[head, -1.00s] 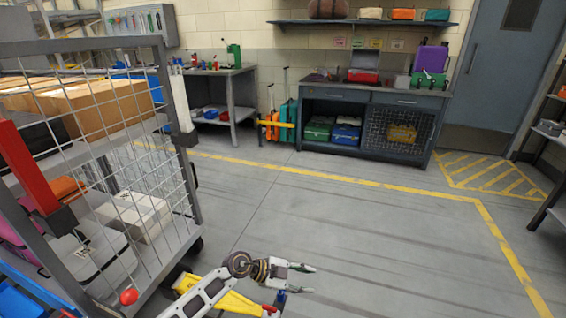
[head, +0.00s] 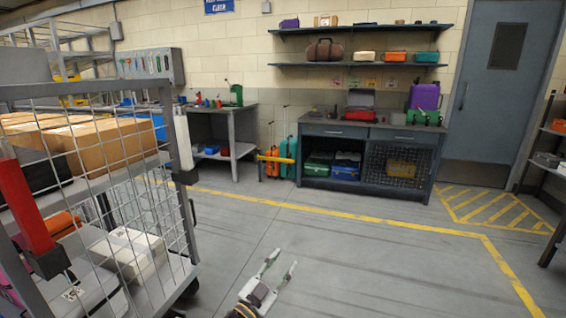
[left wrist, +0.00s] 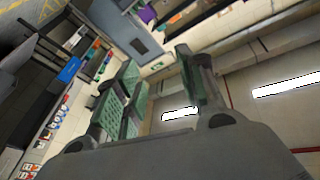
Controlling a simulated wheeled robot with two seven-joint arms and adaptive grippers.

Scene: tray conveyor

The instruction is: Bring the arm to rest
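My left gripper (head: 278,272) shows at the bottom middle of the head view, pointing up and away over bare floor. Its two fingers stand apart with nothing between them. In the left wrist view the two green-padded fingers (left wrist: 160,90) are apart and empty, with the room tilted behind them. The rest of my left arm is mostly below the head view. My right gripper is in neither view.
A wire-mesh cart (head: 135,200) with cardboard boxes (head: 115,145) stands close at the left. A workbench (head: 365,158) stands at the back wall, with a door (head: 490,100) to its right. The floor (head: 370,260) ahead is clear.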

